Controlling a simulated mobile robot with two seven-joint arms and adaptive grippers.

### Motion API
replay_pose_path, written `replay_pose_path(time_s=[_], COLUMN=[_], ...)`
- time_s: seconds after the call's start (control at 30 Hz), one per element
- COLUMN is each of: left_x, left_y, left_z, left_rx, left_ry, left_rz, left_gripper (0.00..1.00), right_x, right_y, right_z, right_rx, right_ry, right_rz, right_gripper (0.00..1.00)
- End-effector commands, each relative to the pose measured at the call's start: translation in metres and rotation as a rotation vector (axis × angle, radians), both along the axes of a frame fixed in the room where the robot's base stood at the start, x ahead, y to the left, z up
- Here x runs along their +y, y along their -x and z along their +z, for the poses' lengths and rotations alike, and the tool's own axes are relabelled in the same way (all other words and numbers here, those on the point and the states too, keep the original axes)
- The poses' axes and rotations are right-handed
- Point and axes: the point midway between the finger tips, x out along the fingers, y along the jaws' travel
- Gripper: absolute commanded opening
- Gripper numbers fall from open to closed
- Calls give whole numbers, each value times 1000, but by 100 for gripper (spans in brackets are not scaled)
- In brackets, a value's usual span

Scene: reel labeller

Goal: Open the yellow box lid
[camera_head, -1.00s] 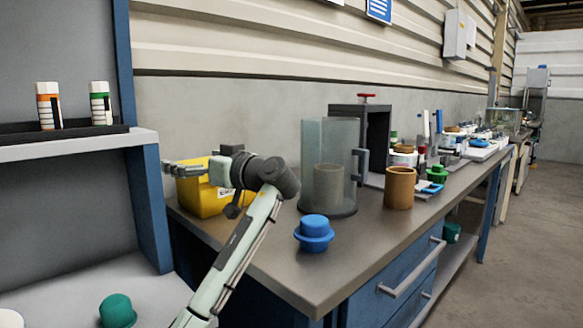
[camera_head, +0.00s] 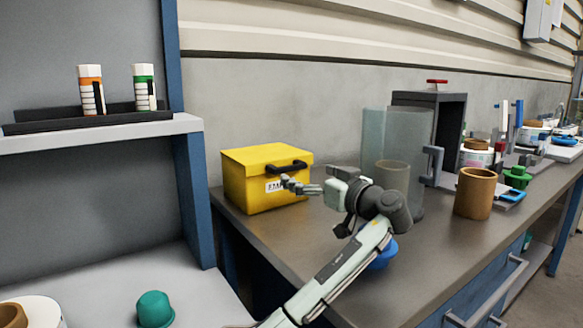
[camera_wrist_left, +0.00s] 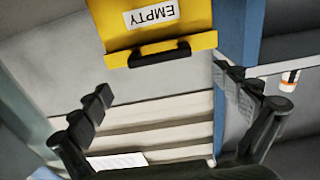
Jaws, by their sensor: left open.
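The yellow box (camera_head: 262,192) stands at the left end of the bench, its lid (camera_head: 262,156) shut, with a black handle (camera_head: 286,167) at the lid's front edge and a white label reading "EMPTY". In the left wrist view the box (camera_wrist_left: 195,18) is upside down at the top, with its handle (camera_wrist_left: 159,54) below the label. My left gripper (camera_head: 290,186) is open and empty, its fingers pointing left towards the box front, partly covering the label. In the left wrist view its two fingers (camera_wrist_left: 165,90) are spread wide, apart from the handle. My right gripper is not in view.
Right of the box stand a clear curved guard (camera_head: 408,135), a brown cylinder (camera_head: 475,193) and a dark frame (camera_head: 440,110). A blue knob-like part (camera_head: 382,254) is partly hidden behind my arm. A shelf unit (camera_head: 190,190) borders the left side.

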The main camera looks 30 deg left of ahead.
Motion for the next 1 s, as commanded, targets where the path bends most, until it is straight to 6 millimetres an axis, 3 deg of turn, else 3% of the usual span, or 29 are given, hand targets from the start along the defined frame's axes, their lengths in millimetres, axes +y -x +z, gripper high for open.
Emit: replay_pose_path(time_s=[0.1,0.4,0.8,1.0], left_x=[21,62,70,70], left_y=[-7,-25,-29,-29], left_z=[-1,-3,-5,-5], left_rx=[-2,1,-1,-1], left_ry=[-4,-1,0,0], left_rz=[4,1,0,0], left_gripper=[100,100,100,78], right_x=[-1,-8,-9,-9], right_y=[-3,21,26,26], right_z=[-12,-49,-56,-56], right_rx=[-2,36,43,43], right_ry=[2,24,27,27], right_rz=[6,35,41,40], right_gripper=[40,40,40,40])
